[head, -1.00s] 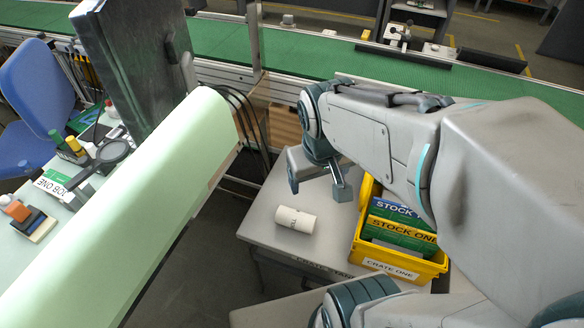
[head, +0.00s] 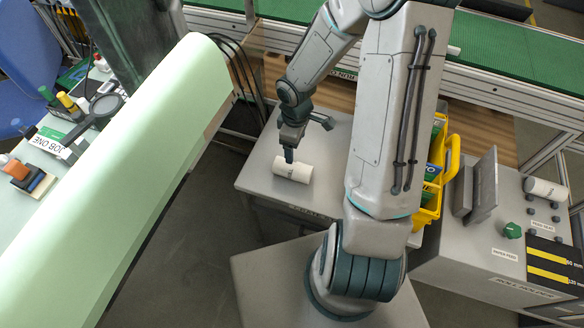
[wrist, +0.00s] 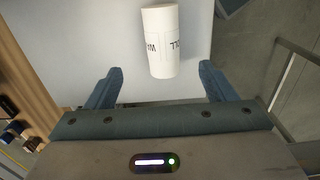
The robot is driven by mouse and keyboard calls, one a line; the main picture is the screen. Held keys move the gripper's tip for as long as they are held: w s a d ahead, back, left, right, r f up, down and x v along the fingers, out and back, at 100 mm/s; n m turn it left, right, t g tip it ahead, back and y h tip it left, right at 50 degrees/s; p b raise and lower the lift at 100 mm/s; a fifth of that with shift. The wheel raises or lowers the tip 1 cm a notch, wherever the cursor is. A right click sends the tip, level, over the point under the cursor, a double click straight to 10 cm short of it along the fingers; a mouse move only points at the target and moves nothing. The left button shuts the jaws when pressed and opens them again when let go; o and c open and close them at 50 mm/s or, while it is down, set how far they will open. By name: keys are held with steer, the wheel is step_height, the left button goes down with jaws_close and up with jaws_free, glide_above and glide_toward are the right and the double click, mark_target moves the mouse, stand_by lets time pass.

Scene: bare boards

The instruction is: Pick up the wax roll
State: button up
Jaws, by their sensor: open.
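The wax roll (head: 293,169) is a white cylinder with dark lettering, lying on its side on the grey stand. In the wrist view the wax roll (wrist: 161,40) lies ahead of my gripper (wrist: 160,82), roughly in line with the gap between its two fingers. My gripper (head: 290,157) is open and empty. In the head view it points down at the roll's back edge and overlaps it in the picture. I cannot tell whether it touches the roll. The fingertips stand apart on either side in the wrist view, short of most of the roll.
A yellow crate (head: 428,212) with green and blue boxes stands right of the roll, partly behind my arm. A second white roll (head: 545,188) lies on the grey machine at right. A pale green sheet (head: 120,190) slopes at left. The stand (head: 262,158) is otherwise clear around the roll.

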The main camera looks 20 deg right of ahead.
mark_target(293, 165)
steer(key=f+b, duration=0.1)
steer(key=f, duration=0.3)
steer(key=f+b, duration=0.1)
steer(key=f, duration=0.4)
steer(key=f+b, duration=0.1)
steer(key=f, duration=0.4)
steer(key=shift+a, duration=0.25)
steer(key=c, duration=1.2)
